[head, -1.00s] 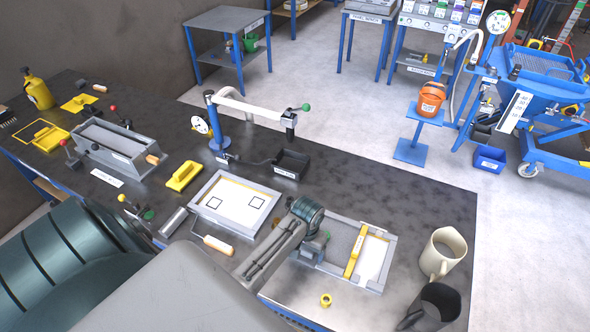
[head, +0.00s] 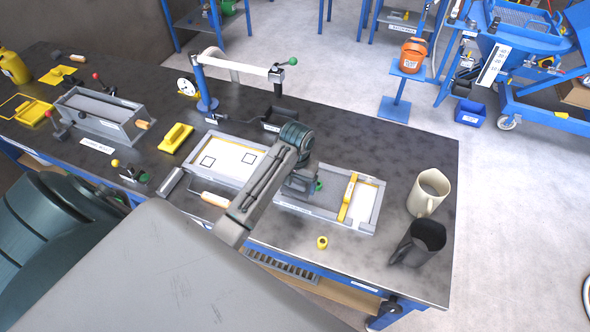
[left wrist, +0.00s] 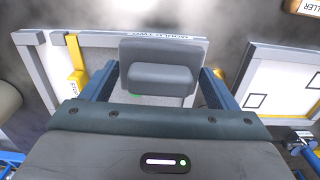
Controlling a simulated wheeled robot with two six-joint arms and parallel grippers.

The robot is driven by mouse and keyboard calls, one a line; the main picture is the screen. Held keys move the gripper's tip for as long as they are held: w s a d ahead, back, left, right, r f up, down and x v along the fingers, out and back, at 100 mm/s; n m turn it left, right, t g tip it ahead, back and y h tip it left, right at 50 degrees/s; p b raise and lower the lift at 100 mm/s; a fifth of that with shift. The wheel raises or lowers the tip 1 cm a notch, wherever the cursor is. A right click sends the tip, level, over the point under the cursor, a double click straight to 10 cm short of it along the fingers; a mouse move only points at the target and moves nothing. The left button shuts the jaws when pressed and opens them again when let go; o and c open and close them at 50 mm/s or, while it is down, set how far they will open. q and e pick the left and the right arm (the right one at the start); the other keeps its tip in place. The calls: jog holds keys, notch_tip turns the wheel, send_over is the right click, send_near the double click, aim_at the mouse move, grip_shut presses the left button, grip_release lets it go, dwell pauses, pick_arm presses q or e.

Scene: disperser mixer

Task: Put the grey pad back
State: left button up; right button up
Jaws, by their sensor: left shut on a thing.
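My left gripper (head: 299,186) is over the left part of a grey framed mould tray (head: 368,224) on the dark bench. In the left wrist view its two blue fingers (left wrist: 158,88) are shut on a grey pad (left wrist: 157,52), a block with a wider plate behind it. The pad is over the tray's grey filled part; I cannot tell whether it touches it. In the head view the gripper and arm mostly hide the pad. My right gripper is not in view.
A yellow bar (head: 348,197) crosses the tray. A second mould tray (head: 228,158) with two black squares lies left of it. A beige mug (head: 428,190), a dark jug (head: 420,243) and a yellow ring (head: 322,242) are at the right. A yellow float (head: 176,138) lies farther left.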

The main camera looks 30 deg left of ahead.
pick_arm(q)
jog(key=shift+d, duration=0.1)
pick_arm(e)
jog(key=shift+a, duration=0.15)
pick_arm(q)
jog(key=shift+w+f, duration=0.1)
jog(key=shift+w, duration=0.05)
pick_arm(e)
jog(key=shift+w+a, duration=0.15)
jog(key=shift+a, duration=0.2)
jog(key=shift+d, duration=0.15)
